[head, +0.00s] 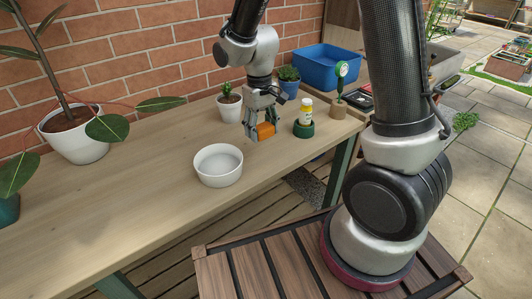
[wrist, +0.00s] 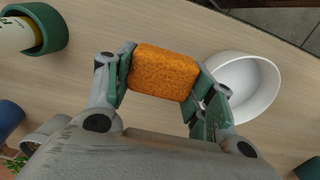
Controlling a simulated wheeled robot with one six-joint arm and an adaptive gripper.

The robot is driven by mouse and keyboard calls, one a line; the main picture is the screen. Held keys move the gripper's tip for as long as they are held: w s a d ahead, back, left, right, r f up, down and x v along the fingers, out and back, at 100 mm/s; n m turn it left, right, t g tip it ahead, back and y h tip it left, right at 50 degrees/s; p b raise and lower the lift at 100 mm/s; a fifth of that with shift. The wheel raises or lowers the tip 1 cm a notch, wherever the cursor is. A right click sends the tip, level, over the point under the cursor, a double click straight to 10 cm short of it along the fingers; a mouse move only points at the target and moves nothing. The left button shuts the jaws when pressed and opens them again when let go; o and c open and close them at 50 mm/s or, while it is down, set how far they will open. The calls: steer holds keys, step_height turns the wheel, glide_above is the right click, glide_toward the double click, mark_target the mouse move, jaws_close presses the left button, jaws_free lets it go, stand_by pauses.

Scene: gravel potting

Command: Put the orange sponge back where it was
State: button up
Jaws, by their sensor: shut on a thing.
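The orange sponge (head: 265,131) is a small block between the fingers of my gripper (head: 257,127), over the table right of the white bowl. In the wrist view the sponge (wrist: 163,72) sits between the two fingertips of my gripper (wrist: 162,75), which touch its left and right sides. I cannot tell for sure whether its underside touches the table.
A white bowl (head: 218,170) stands left of my gripper. A white-labelled bottle (head: 306,110) stands in a green holder (head: 303,129) to the right. Small potted plants (head: 229,108) and a blue tub (head: 325,72) are behind.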

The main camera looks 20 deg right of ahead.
mark_target(262, 157)
step_height(262, 157, down, 8)
steer(key=shift+f, duration=0.25)
steer(key=shift+f, duration=0.1)
steer(key=o, duration=1.3)
steer(key=shift+o, duration=0.2)
